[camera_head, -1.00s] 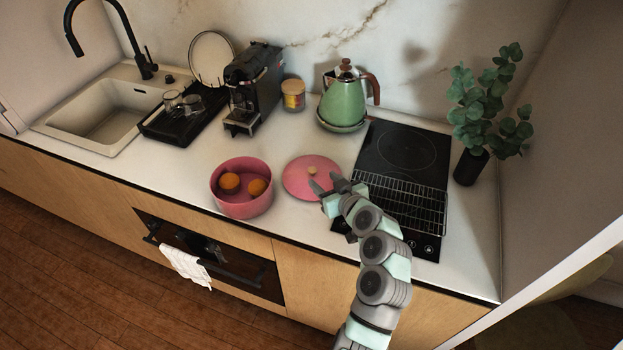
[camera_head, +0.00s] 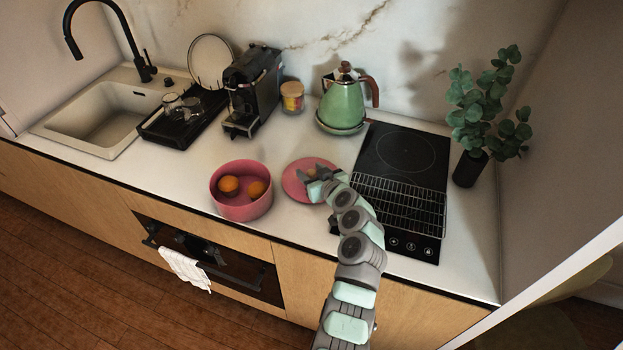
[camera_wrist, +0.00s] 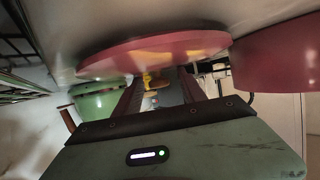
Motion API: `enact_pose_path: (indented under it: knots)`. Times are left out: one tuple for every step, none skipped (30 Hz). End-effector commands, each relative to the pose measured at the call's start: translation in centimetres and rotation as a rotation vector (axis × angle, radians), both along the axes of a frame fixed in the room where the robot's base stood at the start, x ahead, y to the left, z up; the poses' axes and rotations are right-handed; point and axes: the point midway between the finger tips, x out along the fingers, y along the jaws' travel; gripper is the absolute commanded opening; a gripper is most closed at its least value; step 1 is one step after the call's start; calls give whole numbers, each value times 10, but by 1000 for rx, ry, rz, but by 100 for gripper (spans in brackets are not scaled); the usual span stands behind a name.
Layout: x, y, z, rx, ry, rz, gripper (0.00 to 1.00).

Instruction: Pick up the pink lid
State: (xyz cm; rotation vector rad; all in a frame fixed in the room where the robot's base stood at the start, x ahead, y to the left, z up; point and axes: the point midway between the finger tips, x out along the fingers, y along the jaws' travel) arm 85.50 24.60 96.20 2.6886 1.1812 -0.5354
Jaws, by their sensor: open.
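The pink lid (camera_head: 296,184) lies flat on the white counter, between the pink pot and the hob. In the wrist view the lid (camera_wrist: 160,52) appears at the top as a wide pink disc. My gripper (camera_head: 310,174) is over the lid in the head view and covers its middle and right part, so the knob is hidden there. In the wrist view my gripper (camera_wrist: 165,85) is open, with its two fingers apart close to the lid. A small yellow-orange shape shows between the fingers, and I cannot tell whether it is the knob. Contact is unclear.
The pink pot (camera_head: 241,204) with two orange fruits stands just left of the lid. The black hob (camera_head: 395,215) with a wire rack is close on the right. A green kettle (camera_head: 342,103) stands behind. Free counter lies behind the lid.

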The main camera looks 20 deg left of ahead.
Motion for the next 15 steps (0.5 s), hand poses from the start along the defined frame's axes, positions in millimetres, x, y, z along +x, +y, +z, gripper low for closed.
enact_pose_path:
  knots:
    - [0, 0, 0, 0, 0, 0, 48]
    - [0, 0, 0, 0, 0, 0, 48]
    - [0, 0, 0, 0, 0, 0, 48]
    - [0, 0, 0, 0, 0, 0, 48]
    - [0, 0, 0, 0, 0, -1, 47]
    - [0, 0, 0, 0, 0, -1, 44]
    - [0, 0, 0, 0, 0, -1, 42]
    - [0, 0, 0, 0, 0, -1, 39]
    - [0, 0, 0, 0, 0, -1, 36]
    - [0, 0, 0, 0, 0, -1, 33]
    - [0, 0, 0, 0, 0, -1, 31]
    - [0, 0, 0, 0, 0, -1, 28]
    - [0, 0, 0, 0, 0, -1, 25]
    - [0, 0, 0, 0, 0, -1, 23]
    - [0, 0, 0, 0, 0, -1, 20]
